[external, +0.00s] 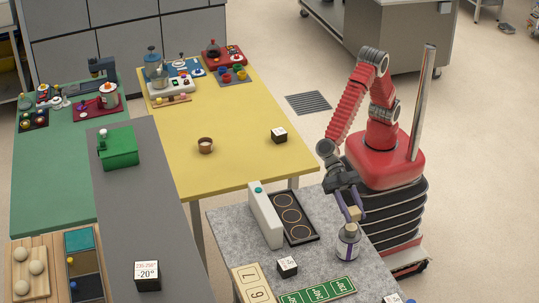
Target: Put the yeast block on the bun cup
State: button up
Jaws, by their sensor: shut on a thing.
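My gripper (350,208) is at the right, over the grey speckled counter, pointing down. It is shut on a small pale beige block (354,213), which looks like the yeast block; the fingers partly cover it. A small brown cup with a pale inside (205,145), which looks like the bun cup, stands upright on the yellow table, far to the left of my gripper and further back.
A black-and-white cube (279,135) sits on the yellow table (240,170), right of the cup. The table around the cup is clear. A gap separates table and counter.

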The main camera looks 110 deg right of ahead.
aim_at(351, 226)
jog(key=shift+f, duration=0.1)
jog(key=shift+f, duration=1.75)
jog(key=o, duration=1.1)
jog(key=shift+f, duration=0.1)
jog(key=v, duration=1.2)
